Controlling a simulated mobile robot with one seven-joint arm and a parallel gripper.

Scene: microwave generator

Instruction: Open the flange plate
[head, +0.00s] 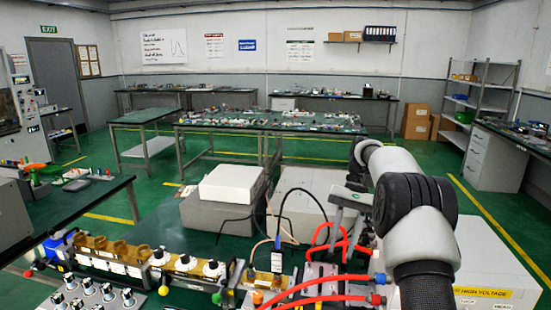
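My gripper (345,240) hangs below my arm at right of centre, above the right end of the waveguide assembly. Its two grey fingers point down and look apart, with nothing visible between them. Red cables overlap the fingertips. The brass-coloured waveguide assembly (135,255) runs along the bench front, with white knobs on it. Metal plates (320,272) stand at its right end, below my gripper. I cannot tell for sure which of them is the flange plate, or whether it is open or closed.
Red hoses (335,298) cross the front right. Black and red cables loop near my gripper. White boxes (232,183) stand behind the assembly. A panel of knobs (95,295) is at front left. A box with a yellow high-voltage label (485,291) is at right.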

